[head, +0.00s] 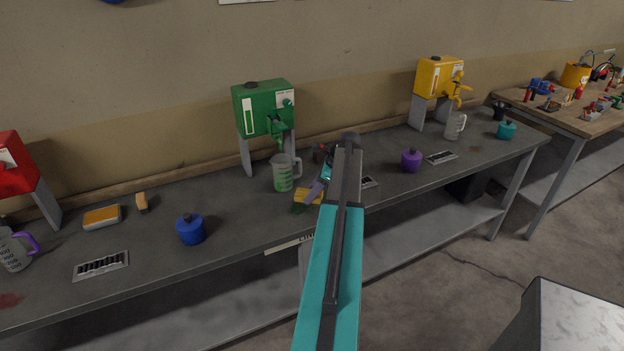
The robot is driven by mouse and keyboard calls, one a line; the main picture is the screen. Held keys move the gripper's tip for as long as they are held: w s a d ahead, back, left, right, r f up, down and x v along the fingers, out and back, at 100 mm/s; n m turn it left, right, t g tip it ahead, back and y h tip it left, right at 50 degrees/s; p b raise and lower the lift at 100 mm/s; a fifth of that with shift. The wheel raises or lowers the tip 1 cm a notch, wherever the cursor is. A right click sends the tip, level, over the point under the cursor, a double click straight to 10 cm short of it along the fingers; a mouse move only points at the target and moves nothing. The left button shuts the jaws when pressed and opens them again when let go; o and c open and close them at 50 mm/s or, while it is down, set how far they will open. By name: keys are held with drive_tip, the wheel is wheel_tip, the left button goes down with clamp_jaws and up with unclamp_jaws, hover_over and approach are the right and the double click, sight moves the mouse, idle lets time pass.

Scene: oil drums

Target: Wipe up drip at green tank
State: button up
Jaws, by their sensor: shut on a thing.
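The green tank (264,110) stands on grey legs at the back of the bench. A measuring jug (284,174) with green liquid stands below its tap. A dark green drip (298,208) shows on the bench in front of the jug, to its right. My gripper (314,191) reaches down there, shut on a yellow sponge (304,196). The sponge is low, at the drip's upper right edge. My arm hides part of the bench behind it, and I cannot tell how firmly the sponge touches the surface.
A blue can (191,229) stands to the left and a purple can (411,160) to the right. A yellow tank (439,77) and another jug (455,126) stand further right. A sponge in a tray (102,217) and grey grates lie on the bench (235,220).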

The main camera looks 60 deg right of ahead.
drive_tip(key=shift+r+p, duration=1.3)
drive_tip(key=shift+r, duration=0.8)
